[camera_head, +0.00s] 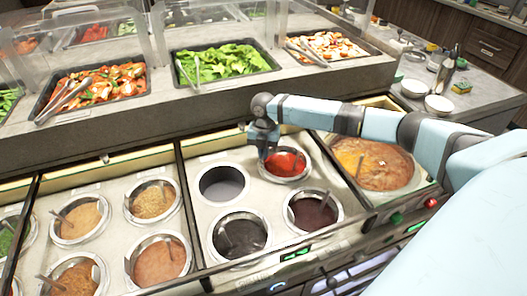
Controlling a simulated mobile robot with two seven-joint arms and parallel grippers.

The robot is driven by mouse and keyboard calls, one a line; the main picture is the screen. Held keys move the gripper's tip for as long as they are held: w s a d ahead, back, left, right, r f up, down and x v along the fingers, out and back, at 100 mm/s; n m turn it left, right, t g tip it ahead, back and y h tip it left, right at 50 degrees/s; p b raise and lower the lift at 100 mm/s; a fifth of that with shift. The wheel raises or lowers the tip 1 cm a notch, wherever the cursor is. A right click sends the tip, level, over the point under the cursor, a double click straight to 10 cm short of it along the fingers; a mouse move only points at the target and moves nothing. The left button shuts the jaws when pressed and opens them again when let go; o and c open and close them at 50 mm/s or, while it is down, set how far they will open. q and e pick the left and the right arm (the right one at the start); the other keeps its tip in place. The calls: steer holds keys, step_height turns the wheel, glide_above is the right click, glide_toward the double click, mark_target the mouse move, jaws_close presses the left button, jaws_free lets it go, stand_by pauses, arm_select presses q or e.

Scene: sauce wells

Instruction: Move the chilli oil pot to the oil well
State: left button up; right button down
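A round metal pot of bright red sauce (287,162), which looks like the chilli oil pot, sits in the back right opening of the middle counter section. My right gripper (264,155) points down at the left rim of this pot. Its fingertips are small and partly merge with the rim, so I cannot tell whether they grip it. An open well (222,184) with a plain grey inside and no visible sauce lies just left of the red pot. No label that names it as the oil well can be read. My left gripper is out of view.
A dark sauce pot (240,236) and a dark red one (312,213) sit in front. Several brown sauce pots stand left, and a large orange-brown pan (373,163) right. Food trays and clear guards line the raised shelf behind. White bowls (438,105) stand back right.

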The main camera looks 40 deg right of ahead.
steer(key=shift+f+p, duration=0.2)
steer(key=shift+p, duration=0.1)
stand_by(0.4)
steer(key=c, duration=1.2)
jaws_free()
steer(key=shift+c, duration=0.2)
steer(key=o, duration=0.6)
steer(key=shift+f, duration=0.1)
steer(key=shift+o, duration=0.2)
